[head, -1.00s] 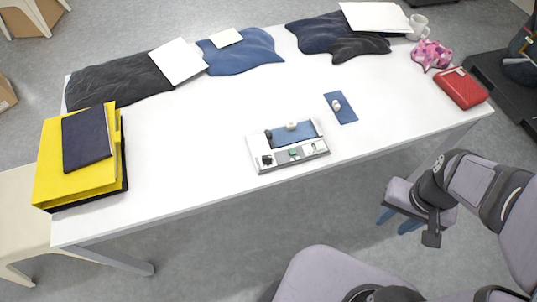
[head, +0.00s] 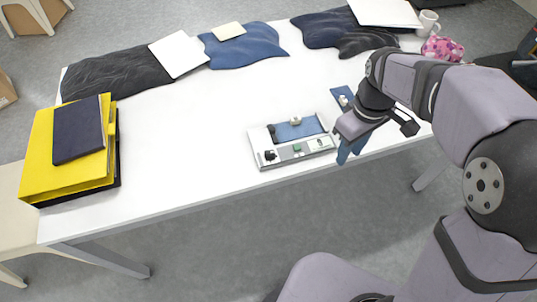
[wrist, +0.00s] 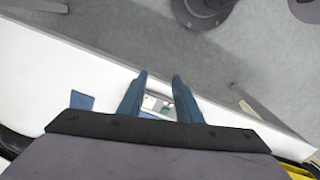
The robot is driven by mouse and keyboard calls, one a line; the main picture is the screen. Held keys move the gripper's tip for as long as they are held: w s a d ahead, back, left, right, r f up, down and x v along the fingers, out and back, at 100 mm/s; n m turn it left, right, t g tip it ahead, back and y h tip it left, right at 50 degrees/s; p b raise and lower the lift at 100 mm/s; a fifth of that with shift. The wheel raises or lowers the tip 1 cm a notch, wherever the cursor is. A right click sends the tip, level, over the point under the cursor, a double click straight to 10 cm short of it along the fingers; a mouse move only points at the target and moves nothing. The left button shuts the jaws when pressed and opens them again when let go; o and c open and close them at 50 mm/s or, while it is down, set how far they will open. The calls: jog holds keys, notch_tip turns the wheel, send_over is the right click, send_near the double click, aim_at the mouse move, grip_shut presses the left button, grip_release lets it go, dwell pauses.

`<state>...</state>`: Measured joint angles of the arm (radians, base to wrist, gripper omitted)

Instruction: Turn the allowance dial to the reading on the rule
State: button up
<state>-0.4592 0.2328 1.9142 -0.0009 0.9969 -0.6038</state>
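A shallow grey-white unit (head: 262,164) sits near the front edge of the table in the head view. It has a blue panel (head: 297,130) with a small white piece at its back edge, and a front strip with a black knob (head: 270,155), a green block (head: 297,148) and a pale part. I cannot tell which part is the allowance dial, and no rule or reading is legible. My gripper (head: 350,150) is just right of the unit, its blue fingers apart and empty. In the wrist view the gripper (wrist: 159,77) is open, with part of the unit (wrist: 158,104) showing between the fingers.
Folded dark and blue garments (head: 243,45) line the back. The table's middle left is clear.

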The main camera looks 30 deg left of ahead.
jog(key=a+f+n+b, duration=0.2)
jog(key=a+n, duration=0.3)
jog(key=a, duration=0.5)
jog(key=n+b, duration=0.3)
jog(key=n, duration=0.3)
send_over(268, 152)
jog(key=shift+f, duration=4.35)
jog(key=shift+c, duration=0.7)
jog(key=shift+p, duration=0.3)
grip_shut()
